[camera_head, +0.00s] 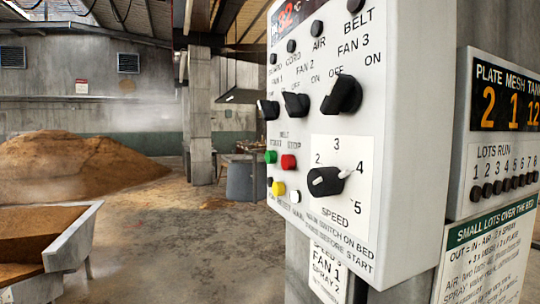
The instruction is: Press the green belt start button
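The green belt start button (270,157) is on the left part of the face of a white control box (410,150). It sits just under the small "BELT" label, beside the red stop button (288,162). The box is close, in the right half of the head view, with its face seen at a slant. Nothing covers the green button. Neither of my grippers shows in the head view.
The box also bears black selector knobs (342,95), a speed dial (326,181) and a yellow button (279,188). A display panel (508,110) stands at right. A metal trough (70,242) is at lower left. A grain heap (75,165) lies behind; the middle floor is open.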

